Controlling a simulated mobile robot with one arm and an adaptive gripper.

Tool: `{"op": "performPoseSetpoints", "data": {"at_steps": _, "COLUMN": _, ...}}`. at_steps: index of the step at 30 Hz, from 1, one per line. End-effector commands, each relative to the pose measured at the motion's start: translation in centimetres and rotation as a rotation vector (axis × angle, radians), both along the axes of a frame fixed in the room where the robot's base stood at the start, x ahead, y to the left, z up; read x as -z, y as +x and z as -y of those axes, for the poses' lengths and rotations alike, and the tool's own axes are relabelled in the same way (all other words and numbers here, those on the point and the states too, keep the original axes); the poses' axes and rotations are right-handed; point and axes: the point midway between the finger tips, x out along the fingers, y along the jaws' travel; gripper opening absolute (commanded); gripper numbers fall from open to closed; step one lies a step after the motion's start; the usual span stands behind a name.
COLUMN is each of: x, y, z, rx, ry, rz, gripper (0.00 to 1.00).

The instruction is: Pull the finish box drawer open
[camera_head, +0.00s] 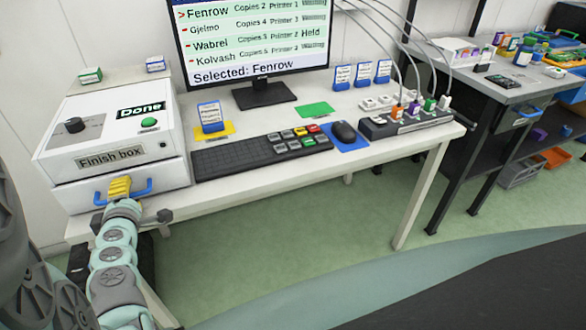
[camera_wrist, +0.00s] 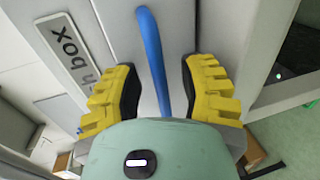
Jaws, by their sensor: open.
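The white finish box (camera_head: 113,133) stands at the left end of the table, with a "Finish box" label and a "Done" label. Its drawer (camera_head: 75,198) is the lower part of the box and looks closed. A blue bar handle (camera_head: 145,190) is on the drawer front. My gripper (camera_head: 119,186), with yellow fingers, is at the handle. In the wrist view the blue handle (camera_wrist: 152,55) runs between the two open fingers of my gripper (camera_wrist: 157,90), with gaps on both sides. The box label (camera_wrist: 65,58) shows there too.
A keyboard (camera_head: 235,157), a mouse (camera_head: 343,132) and a monitor (camera_head: 255,45) are right of the box. A power strip (camera_head: 412,122) with plugs sits at the table's right end. The green floor (camera_head: 290,235) in front of the table is clear.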

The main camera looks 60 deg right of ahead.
Motion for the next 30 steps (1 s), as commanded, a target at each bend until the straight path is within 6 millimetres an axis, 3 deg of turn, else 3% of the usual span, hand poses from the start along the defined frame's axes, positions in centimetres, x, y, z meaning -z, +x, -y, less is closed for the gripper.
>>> {"op": "performPoseSetpoints", "data": {"at_steps": 8, "x": -0.03, "y": -0.07, "z": 0.18, "rx": 0.004, "ry": -0.001, "rz": 0.000, "gripper": 0.44}}
{"op": "performPoseSetpoints", "data": {"at_steps": 21, "x": -0.04, "y": -0.03, "z": 0.12, "rx": 0.003, "ry": -0.001, "rz": 0.000, "gripper": 0.00}}
{"op": "performPoseSetpoints", "data": {"at_steps": 30, "x": -0.04, "y": -0.01, "z": 0.08, "rx": 0.002, "ry": -0.001, "rz": 0.001, "gripper": 0.00}}
